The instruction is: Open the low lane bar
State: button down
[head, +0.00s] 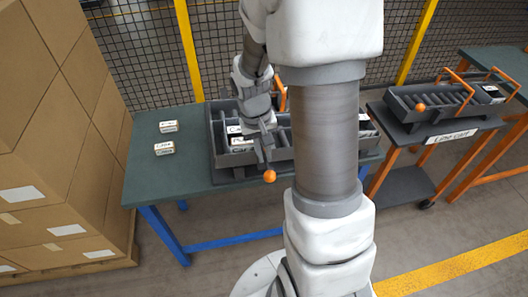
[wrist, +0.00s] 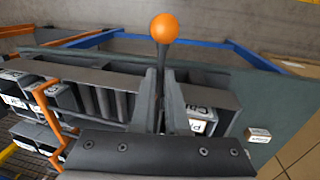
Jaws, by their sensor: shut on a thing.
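A dark grey lane rack (head: 216,122) sits on the green-topped table (head: 160,190), with boxes in some lanes. A short lever with an orange ball knob (head: 269,176) stands out at the rack's front edge. The knob also shows large in the wrist view (wrist: 163,28). My gripper (head: 264,156) is at that front edge, fingers pointing down toward the knob. In the wrist view my gripper (wrist: 163,76) is closed around the lever's dark stem, with the knob beyond the fingertips. A long grey front strip (wrist: 85,73) runs beside the fingers. My arm hides part of the rack.
Two small boxes (head: 167,127) (head: 164,148) lie on the table left of the rack. Stacked cartons (head: 60,130) stand at the left. A line cart (head: 450,137) with a similar rack (head: 400,104) stands at the right. A mesh fence (head: 150,50) is behind.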

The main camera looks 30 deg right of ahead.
jog(key=shift+a, duration=0.1)
dwell(0.7)
jog(key=w+m+p, duration=0.1)
jog(key=m, duration=0.2)
jog(key=w+a+m+g+y+p, duration=0.1)
jog(key=m, duration=0.3)
jog(key=w+a+m+p, duration=0.1)
jog(key=m, duration=0.3)
jog(key=shift+w+a+r+g, duration=0.1)
jog(key=shift+r+g, duration=0.2)
jog(key=shift+w+f+m+y+p, duration=0.1)
jog(key=shift+w+m+y+p, duration=0.35)
jog(key=shift+m, duration=0.45)
jog(key=shift+w+m+y+p, duration=0.2)
jog(key=shift+m+p, duration=0.3)
jog(key=shift+m, duration=0.4)
jog(key=shift+w, duration=0.1)
